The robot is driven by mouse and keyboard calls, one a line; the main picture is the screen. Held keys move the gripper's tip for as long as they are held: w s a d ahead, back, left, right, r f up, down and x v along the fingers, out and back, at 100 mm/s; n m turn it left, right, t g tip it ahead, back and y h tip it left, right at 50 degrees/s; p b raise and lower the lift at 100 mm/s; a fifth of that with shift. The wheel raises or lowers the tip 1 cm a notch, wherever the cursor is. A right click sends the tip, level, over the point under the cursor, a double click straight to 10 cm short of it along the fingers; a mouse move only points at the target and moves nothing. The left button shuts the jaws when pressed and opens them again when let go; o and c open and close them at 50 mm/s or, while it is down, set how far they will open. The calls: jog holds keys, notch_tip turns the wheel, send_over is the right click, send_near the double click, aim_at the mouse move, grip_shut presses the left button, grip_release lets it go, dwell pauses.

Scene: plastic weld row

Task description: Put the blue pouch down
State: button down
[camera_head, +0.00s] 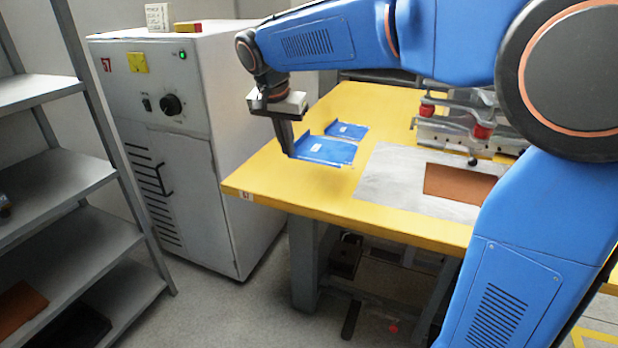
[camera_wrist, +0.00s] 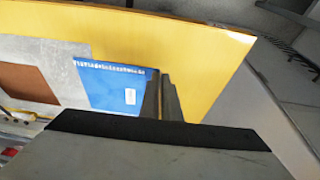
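One blue pouch (camera_head: 325,151) with a small white label lies flat at the left part of the yellow table, its left edge at my gripper. My gripper (camera_head: 289,151) points down there, its fingers close together on that edge. In the wrist view the pouch (camera_wrist: 108,88) reaches the fingers (camera_wrist: 163,78), which look shut on its side edge; the exact pinch is partly hidden. I cannot tell whether the pouch fully touches the table. A second blue pouch (camera_head: 347,130) lies just behind it.
The yellow table (camera_head: 300,200) holds a grey plate (camera_head: 390,180) with a brown panel (camera_head: 455,184), right of the pouches. A welding press (camera_head: 470,130) stands behind the plate. A white cabinet (camera_head: 240,130) stands left of the table, and grey shelves (camera_head: 50,190) are farther left.

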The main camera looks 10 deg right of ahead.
jog(key=shift+w+a+f, duration=0.1)
jog(key=shift+f, duration=2.4)
jog(key=shift+w+a+f, duration=0.1)
jog(key=shift+f, duration=2.35)
jog(key=c, duration=2)
grip_release()
jog(key=shift+f, duration=0.1)
jog(key=v, duration=1.2)
jog(key=shift+s, duration=0.15)
